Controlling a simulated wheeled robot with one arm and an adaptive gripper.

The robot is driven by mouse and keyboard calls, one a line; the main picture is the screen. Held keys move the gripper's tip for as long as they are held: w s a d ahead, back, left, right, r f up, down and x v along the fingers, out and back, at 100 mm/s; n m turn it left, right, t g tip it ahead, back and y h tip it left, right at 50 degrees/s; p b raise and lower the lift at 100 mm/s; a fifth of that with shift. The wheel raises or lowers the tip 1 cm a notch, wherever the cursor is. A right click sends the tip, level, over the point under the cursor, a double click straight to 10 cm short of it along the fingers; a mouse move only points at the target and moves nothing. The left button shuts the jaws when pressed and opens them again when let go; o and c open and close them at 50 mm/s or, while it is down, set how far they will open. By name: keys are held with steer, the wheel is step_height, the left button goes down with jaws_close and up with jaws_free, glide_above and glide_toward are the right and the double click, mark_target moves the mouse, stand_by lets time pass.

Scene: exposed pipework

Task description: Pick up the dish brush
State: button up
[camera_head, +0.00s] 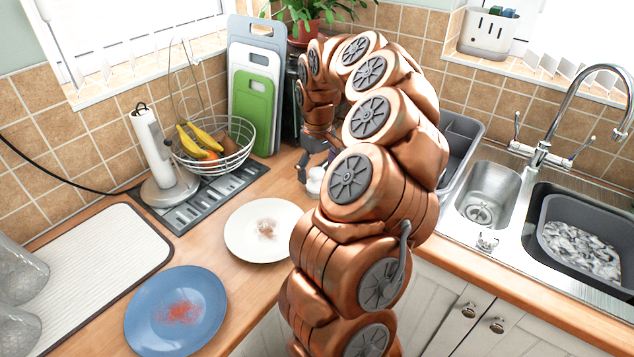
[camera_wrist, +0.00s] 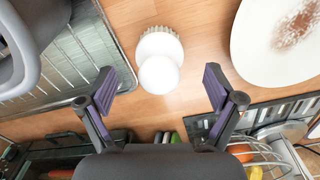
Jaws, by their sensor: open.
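The dish brush (camera_wrist: 158,62) stands on the wooden worktop in the wrist view, seen from above as a white round knob with a ribbed, bristle-like edge. In the head view a bit of it (camera_head: 315,181) shows as a small white shape beside my arm. My gripper (camera_wrist: 160,87) is open and empty in the wrist view, its two purple-padded fingers apart, with the brush beyond and between their lines. In the head view my gripper (camera_head: 318,158) is mostly hidden behind my copper arm, just above the brush.
A white plate (camera_head: 248,229) with brown crumbs lies left of the brush, and a blue plate (camera_head: 190,322) lies nearer. A wire fruit basket (camera_head: 243,142), paper towel holder (camera_head: 152,150) and cutting boards (camera_head: 249,115) stand behind. A grey dish tub (camera_head: 471,125) and sink (camera_head: 488,190) are right.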

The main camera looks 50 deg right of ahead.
mark_target(317, 181)
steer(key=shift+w+f+p, duration=0.15)
steer(key=shift+f+p, duration=0.7)
steer(key=shift+f, duration=1.4)
steer(key=c, duration=1.2)
steer(key=shift+r, duration=0.1)
steer(key=shift+c, duration=0.2)
steer(key=shift+r+b, duration=0.95)
steer(key=shift+r, duration=0.7)
steer(key=s+a+b, duration=0.1)
steer(key=s+b, duration=0.1)
steer(key=s, duration=0.6)
steer(key=s+a+r+b, duration=0.1)
steer(key=s+b, duration=0.2)
steer(key=s, duration=0.4)
steer(key=shift+s+a+r, duration=0.3)
steer(key=shift+s+a, duration=0.05)
steer(key=shift+s, duration=0.05)
steer(key=o, duration=0.7)
steer(key=shift+c, duration=0.2)
steer(key=c, duration=0.5)
